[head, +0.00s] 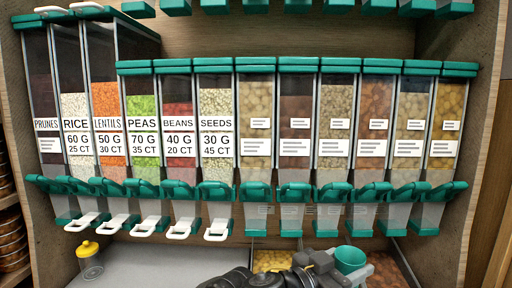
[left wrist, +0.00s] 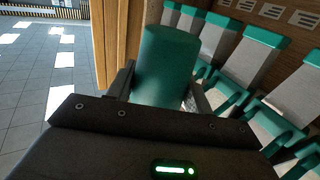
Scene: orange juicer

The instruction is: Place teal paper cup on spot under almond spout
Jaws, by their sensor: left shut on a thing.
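The teal paper cup (head: 350,259) is at the lower right of the head view, in front of the dispensers, with its open rim facing up. My left gripper (head: 345,272) is shut on it. In the left wrist view the teal cup (left wrist: 167,65) stands between the two dark fingers. A row of clear dispensers with teal spouts runs above and behind the cup. Labels on the right-hand bins are too small to read, so I cannot tell which spout is almond; a brown-filled bin (head: 375,105) is among them. My right gripper is not in view.
A grey counter (head: 165,265) lies below the left spouts, with a yellow-topped container (head: 90,258) on it. Low bins of yellow (head: 272,260) and brown food (head: 386,272) lie near the cup. Wooden side walls enclose the shelf. White pull handles (head: 217,232) stick out on the left spouts.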

